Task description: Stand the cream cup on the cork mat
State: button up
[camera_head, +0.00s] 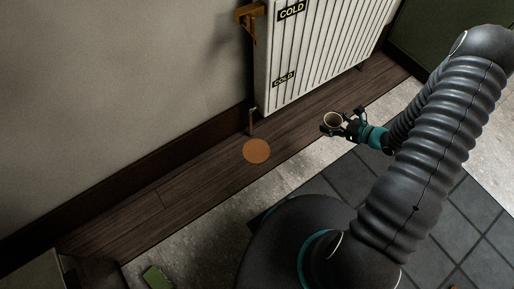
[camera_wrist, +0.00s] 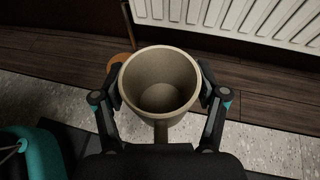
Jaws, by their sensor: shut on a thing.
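The cream cup (camera_wrist: 160,84) is upright between the two fingers of my gripper (camera_wrist: 160,92) in the wrist view, its open mouth facing up and its inside empty. My gripper is shut on it, one finger on each side. In the head view the cup (camera_head: 333,120) is held by my gripper (camera_head: 343,124), to the right of and apart from the mat. The round cork mat (camera_head: 256,151) lies bare on the dark wooden bench. In the wrist view the mat (camera_wrist: 119,60) shows only in part behind the cup's left side.
A white radiator (camera_head: 315,50) marked COLD stands against the wall behind the bench (camera_head: 190,185), with an orange-brown bracket (camera_head: 250,17) at its left. A green object (camera_head: 157,277) lies at the lower left. The bench left of the mat is clear.

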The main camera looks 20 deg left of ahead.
jog(key=s+a+f+n+g+y+b, duration=0.1)
jog(key=s+a+f+n+g+b, duration=0.25)
jog(key=s+a+f, duration=0.4)
jog(key=s+a+f+n+g+y+b, duration=0.1)
jog(key=s+a+f+n+g+b, duration=0.25)
jog(key=s+f, duration=0.6)
jog(key=w+a+f+p, duration=0.1)
jog(key=w+a+f, duration=0.1)
jog(key=w+a, duration=1.3)
jog(key=shift+m, duration=0.5)
jog(key=shift+s+a+f+b, duration=0.15)
jog(key=shift+a+f, duration=0.1)
jog(key=shift+f, duration=0.85)
jog(key=shift+s+a+f+b, duration=0.1)
jog(key=shift+a+f, duration=0.15)
jog(key=shift+f, duration=0.85)
jog(key=shift+s+a+f+b, duration=0.15)
jog(key=shift+a+f, duration=0.1)
jog(key=shift+f, duration=0.85)
jog(key=shift+f, duration=0.1)
jog(key=o, duration=1.3)
